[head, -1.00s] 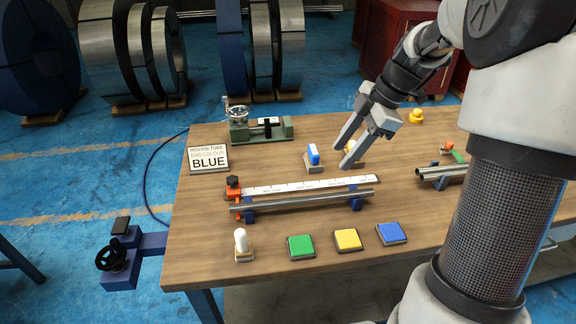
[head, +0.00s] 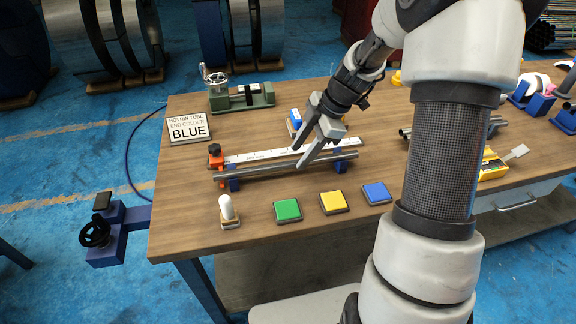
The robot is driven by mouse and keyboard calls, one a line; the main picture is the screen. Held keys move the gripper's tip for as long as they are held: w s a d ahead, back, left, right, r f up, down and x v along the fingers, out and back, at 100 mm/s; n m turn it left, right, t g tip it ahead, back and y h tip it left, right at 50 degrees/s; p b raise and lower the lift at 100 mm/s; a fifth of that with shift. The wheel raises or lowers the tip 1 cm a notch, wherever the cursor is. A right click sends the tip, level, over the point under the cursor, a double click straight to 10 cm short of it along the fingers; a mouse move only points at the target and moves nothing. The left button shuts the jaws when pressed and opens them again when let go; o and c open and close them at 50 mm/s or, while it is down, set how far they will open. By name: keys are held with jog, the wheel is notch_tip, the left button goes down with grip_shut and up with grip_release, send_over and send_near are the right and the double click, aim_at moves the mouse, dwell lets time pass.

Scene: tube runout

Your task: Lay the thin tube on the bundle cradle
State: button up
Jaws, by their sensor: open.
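A thin grey tube (head: 255,170) lies across two blue supports in front of a white ruler strip (head: 250,156). My gripper (head: 297,158) is open, its fingers pointing down at the right half of this tube. Nothing shows between the fingers; I cannot tell whether they touch the tube. Other grey tubes (head: 405,132) lie together to the right, apparently on the bundle cradle. My arm hides most of that cradle and its tubes.
A sign reading BLUE (head: 188,128) stands at the back left, near a green vise-like device (head: 241,96). Green (head: 287,210), yellow (head: 333,202) and blue (head: 377,193) pads lie in front, with a white-topped stamp (head: 228,210) to their left. A blue-handled block (head: 295,119) stands behind the ruler.

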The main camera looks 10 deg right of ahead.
aim_at(295, 161)
jog(key=shift+x, duration=1.6)
grip_shut()
jog(key=shift+r, duration=0.1)
notch_tip(295, 161, up, 10)
jog(key=p, duration=0.1)
jog(key=c, duration=0.7)
grip_release()
grip_shut()
jog(key=shift+d, duration=0.15)
